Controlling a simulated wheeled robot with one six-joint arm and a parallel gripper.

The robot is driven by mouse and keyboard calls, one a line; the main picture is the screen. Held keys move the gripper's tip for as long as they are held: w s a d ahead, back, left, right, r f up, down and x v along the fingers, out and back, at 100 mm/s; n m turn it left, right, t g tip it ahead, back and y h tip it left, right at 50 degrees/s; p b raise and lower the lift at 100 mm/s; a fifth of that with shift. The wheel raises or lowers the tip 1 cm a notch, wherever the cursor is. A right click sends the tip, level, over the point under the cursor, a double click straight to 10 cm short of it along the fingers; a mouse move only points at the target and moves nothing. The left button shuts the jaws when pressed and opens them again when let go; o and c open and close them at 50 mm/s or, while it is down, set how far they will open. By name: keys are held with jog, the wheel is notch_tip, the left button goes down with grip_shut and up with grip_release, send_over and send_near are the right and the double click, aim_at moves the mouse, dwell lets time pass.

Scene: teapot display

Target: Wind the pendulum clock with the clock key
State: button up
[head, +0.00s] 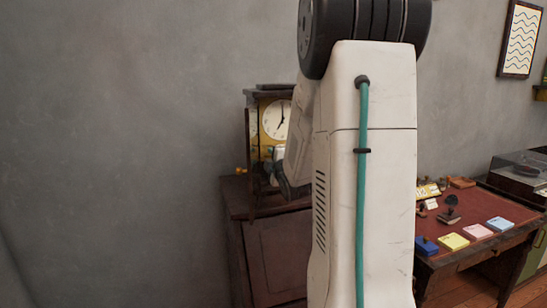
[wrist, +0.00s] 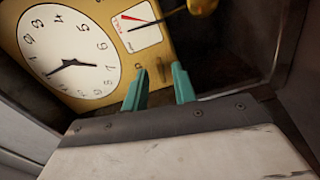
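The pendulum clock (head: 262,100) stands on a dark wooden cabinet, partly hidden behind my arm. Its white dial and yellow front plate (wrist: 110,12) fill the upper left of the wrist view, tilted. The plate has a small white gauge with a red wedge and dark slots below the dial. A gold round piece, perhaps the pendulum bob (wrist: 203,5), shows at the top edge.
A narrow dark panel (head: 251,160), perhaps the clock's open door, stands at its left side. The cabinet (head: 280,245) is under the clock. At right is a red-topped desk (head: 465,212) with stamps and coloured pads. A bare grey wall is at left.

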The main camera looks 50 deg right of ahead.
jog(key=shift+w+d, duration=0.1)
grip_shut()
jog(key=shift+r+m, duration=0.1)
jog(key=shift+m, duration=0.2)
jog(key=shift+r+m, duration=0.15)
jog(key=shift+m, duration=2.45)
jog(key=shift+c, duration=0.6)
grip_release()
jog(key=shift+o, duration=0.6)
jog(key=v, duration=0.8)
